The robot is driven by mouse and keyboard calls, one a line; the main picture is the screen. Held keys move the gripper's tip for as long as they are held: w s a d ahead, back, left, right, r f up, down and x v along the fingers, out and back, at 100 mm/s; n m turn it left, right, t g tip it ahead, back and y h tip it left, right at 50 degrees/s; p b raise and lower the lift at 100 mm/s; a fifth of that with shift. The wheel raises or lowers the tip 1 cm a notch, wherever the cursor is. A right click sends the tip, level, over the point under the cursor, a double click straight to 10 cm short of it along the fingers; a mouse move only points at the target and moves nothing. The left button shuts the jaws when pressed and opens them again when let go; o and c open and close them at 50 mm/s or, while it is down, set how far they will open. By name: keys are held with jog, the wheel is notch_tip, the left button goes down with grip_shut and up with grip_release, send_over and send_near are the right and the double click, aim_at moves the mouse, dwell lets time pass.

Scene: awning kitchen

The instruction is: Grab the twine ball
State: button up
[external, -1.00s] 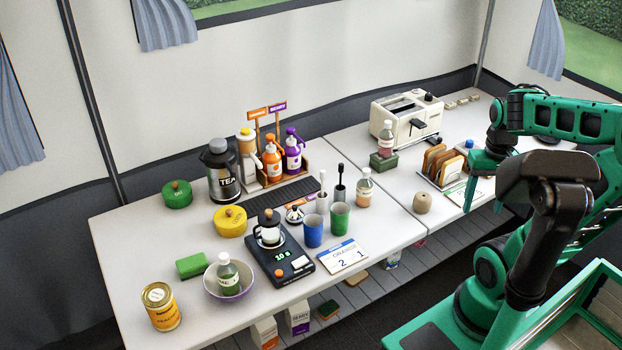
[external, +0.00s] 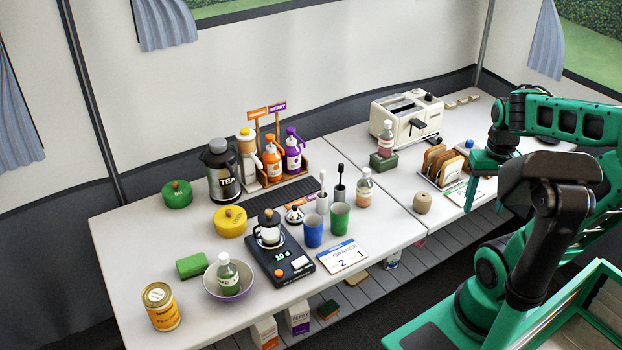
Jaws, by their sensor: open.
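The twine ball (external: 422,202) is a small beige round thing with a dark spot on top. It stands on the white table near the front edge, right of the green cup. My gripper (external: 482,208) points down over the right part of the table, to the right of the twine ball and apart from it. Its green fingers are open, and I see nothing between them. My arm hides part of the table's right end.
A toast rack (external: 441,167) with bread stands behind the twine ball, close to my gripper. A white toaster (external: 405,118) is further back. A bottle (external: 364,187) and a green cup (external: 339,217) stand to the left. The table around the ball is mostly clear.

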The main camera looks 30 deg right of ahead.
jog(key=shift+o, duration=0.9)
